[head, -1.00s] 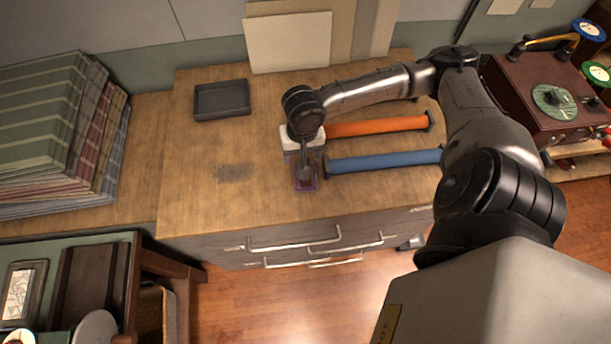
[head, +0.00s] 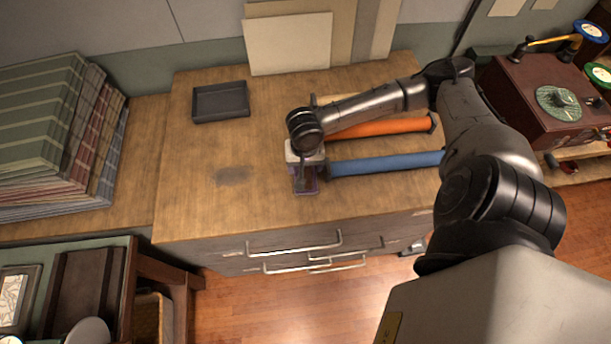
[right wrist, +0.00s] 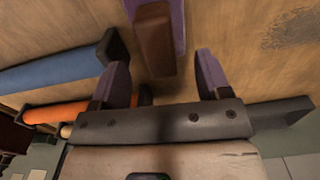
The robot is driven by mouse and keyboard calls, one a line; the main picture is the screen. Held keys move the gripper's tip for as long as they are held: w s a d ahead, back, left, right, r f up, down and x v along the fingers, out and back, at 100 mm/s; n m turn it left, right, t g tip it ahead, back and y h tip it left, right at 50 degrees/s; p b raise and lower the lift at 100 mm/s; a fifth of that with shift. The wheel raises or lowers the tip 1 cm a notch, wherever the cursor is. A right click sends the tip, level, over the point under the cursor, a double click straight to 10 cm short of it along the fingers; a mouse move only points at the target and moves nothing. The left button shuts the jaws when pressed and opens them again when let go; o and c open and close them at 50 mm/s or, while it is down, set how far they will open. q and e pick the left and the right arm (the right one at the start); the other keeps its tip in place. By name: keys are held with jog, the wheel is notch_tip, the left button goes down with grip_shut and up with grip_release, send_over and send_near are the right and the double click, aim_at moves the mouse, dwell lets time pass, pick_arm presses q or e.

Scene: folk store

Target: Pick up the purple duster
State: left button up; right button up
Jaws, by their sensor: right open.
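The purple duster (right wrist: 155,38), with a brown wooden block on purple, shows at the top of the right wrist view. In the head view it is mostly hidden by my right gripper (head: 305,188), near the front edge of the wooden cabinet top (head: 215,205). My right gripper (right wrist: 162,62) is open, with purple-faced fingers. In the right wrist view the duster's near end shows between the two fingertips, with a gap on each side. I cannot tell how far above the top the fingers are. My left gripper is not in view.
A blue roll (head: 385,162) and an orange roll (head: 385,127) lie just right of my gripper. A dark tray (head: 221,101) sits at the back left. Stacked folded cloths (head: 50,120) stand far left. The cabinet top left of the gripper is clear.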

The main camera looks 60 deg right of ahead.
aim_at(306, 171)
notch_tip(306, 171, down, 5)
jog(key=shift+d+b, duration=0.1)
jog(key=shift+b, duration=0.2)
jog(key=shift+r, duration=0.1)
jog(key=c, duration=1)
jog(key=shift+r+p, duration=0.65)
jog(key=shift+r, duration=4.35)
jog(key=shift+c, duration=0.2)
